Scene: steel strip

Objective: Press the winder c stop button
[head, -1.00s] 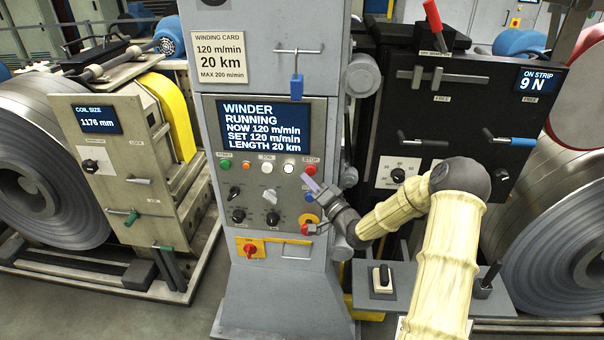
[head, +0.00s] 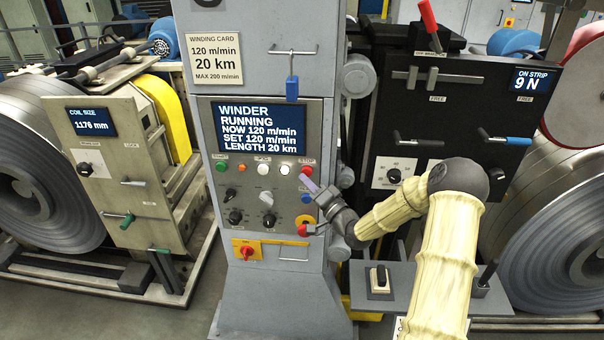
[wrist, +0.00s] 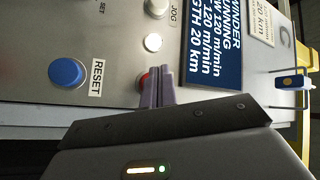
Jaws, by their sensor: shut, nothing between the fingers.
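The red stop button (head: 307,170) sits at the right end of the upper button row on the grey winder panel (head: 222,200), under a STOP label. In the wrist view only a red edge of the stop button (wrist: 146,79) shows beside my fingers, which hide the rest. My gripper (head: 304,178) is shut and empty, its purple-grey fingertips at or just below the button. In the wrist view my gripper (wrist: 165,75) overlaps the button; I cannot tell whether it touches. The panel screen (head: 261,127) reads WINDER RUNNING, NOW 120 m/min.
A blue reset button (wrist: 68,73) lies close to the fingers, and a lit white button (head: 285,169) is left of stop. A blue-handled lever (head: 292,88) hangs above the screen.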

